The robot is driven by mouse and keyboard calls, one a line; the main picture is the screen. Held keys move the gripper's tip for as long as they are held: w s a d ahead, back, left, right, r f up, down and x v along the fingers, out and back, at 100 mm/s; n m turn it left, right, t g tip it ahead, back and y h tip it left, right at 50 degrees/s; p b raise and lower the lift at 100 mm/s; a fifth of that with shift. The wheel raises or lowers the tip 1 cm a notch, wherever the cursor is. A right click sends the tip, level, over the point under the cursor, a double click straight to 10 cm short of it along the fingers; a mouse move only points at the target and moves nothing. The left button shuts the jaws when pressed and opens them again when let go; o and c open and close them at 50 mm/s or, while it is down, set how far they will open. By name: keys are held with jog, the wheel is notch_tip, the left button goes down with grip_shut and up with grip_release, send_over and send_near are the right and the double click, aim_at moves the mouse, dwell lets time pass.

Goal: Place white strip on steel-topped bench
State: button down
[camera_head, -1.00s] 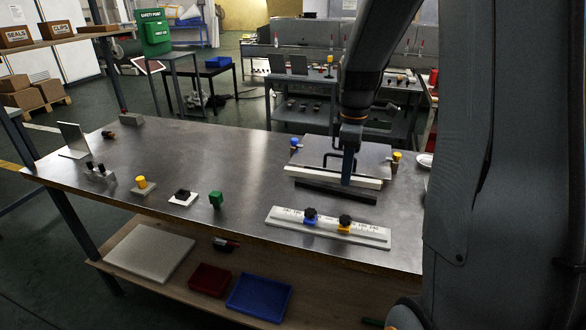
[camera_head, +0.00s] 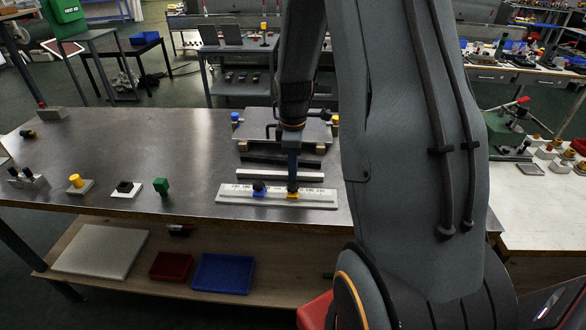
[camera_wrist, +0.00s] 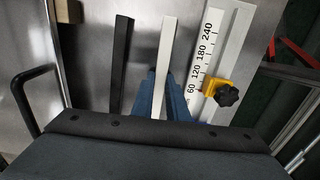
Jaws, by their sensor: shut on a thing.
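The white strip (camera_wrist: 166,55) is a long, narrow bar, seen between the blue fingers of my gripper (camera_wrist: 164,92) in the wrist view. My gripper is shut on it. In the head view my gripper (camera_head: 292,184) is over the steel-topped bench (camera_head: 150,150), near the back edge of the white ruler fixture.
The ruler fixture (camera_head: 230,193) carries a blue clamp (camera_head: 259,187) and a yellow clamp (camera_wrist: 214,86). A plate with a black handle (camera_wrist: 22,88) stands behind the black strip.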

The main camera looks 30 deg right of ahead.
jog(key=shift+f, duration=0.15)
jog(key=c, duration=1.7)
grip_release()
jog(key=shift+c, duration=0.2)
notch_tip(320, 180, up, 11)
jog(key=b, duration=0.2)
jog(key=s+a+f+m, duration=0.2)
jog(key=s+a+m, duration=0.3)
jog(key=s+a, duration=0.2)
jog(key=s+a+f+m+t, duration=0.1)
jog(key=s+a+f+m, duration=0.2)
jog(key=s+a+m, duration=0.3)
jog(key=shift+s+a+b, duration=0.3)
jog(key=shift+s+a, duration=0.5)
jog(key=shift+a, duration=0.05)
jog(key=shift+f, duration=0.1)
